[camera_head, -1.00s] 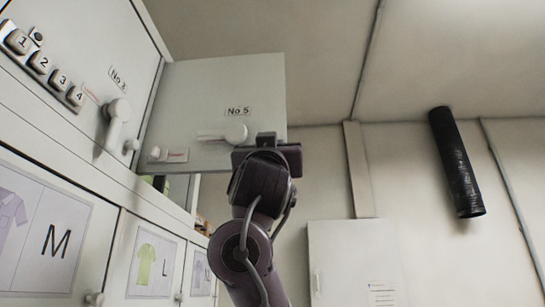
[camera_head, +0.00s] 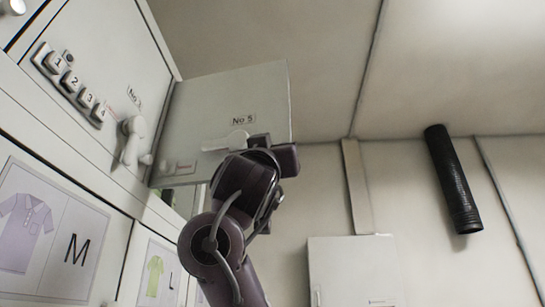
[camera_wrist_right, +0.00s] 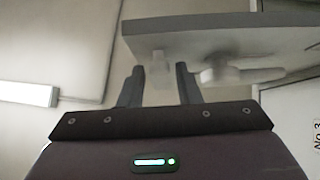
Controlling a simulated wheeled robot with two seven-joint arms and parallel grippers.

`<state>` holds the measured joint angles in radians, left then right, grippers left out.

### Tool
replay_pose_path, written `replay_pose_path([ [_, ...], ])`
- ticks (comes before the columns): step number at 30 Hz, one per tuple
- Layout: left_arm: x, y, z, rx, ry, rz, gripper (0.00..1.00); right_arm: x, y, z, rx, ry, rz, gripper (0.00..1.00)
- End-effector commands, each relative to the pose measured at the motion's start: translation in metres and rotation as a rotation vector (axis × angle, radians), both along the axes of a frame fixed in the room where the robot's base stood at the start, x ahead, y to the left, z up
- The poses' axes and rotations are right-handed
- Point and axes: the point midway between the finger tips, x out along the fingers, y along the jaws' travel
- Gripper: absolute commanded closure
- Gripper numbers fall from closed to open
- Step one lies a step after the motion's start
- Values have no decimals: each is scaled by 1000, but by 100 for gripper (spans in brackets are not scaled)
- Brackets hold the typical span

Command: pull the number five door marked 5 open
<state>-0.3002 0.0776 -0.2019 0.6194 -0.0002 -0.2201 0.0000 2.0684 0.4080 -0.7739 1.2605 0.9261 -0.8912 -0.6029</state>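The number five door (camera_head: 200,105), a pale panel labelled "No 5", stands swung out from the cabinet front in the head view. Its white lever handle (camera_head: 226,141) is on the face toward me. My right gripper (camera_head: 270,150) is at the door's lower right, partly over it; its fingers are hidden there by the wrist. In the right wrist view its two dark fingers (camera_wrist_right: 158,88) are apart. A blurred pale piece (camera_wrist_right: 158,72) shows between them, with visible gaps on both sides. The door's edge (camera_wrist_right: 220,22) lies just beyond. My left gripper is not in view.
The cabinet front at left has a number three door handle (camera_head: 132,140), a numbered button strip (camera_head: 70,82) and lower doors with shirt pictures (camera_head: 45,225). A black duct (camera_head: 453,180) hangs at right. A pale wall cabinet (camera_head: 352,272) stands low behind.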

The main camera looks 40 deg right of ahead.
Motion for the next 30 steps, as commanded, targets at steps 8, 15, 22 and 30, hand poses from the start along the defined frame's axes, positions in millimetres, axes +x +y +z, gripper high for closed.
replay_pose_path([
  [8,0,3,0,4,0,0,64,0,-1,0,2,0,1,59],
  [15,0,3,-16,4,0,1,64,-6,10,-16,1,-3,4,59],
  [22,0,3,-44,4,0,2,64,-21,33,-45,0,-2,4,59],
  [30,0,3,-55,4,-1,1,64,-30,46,-56,2,-1,1,59],
])
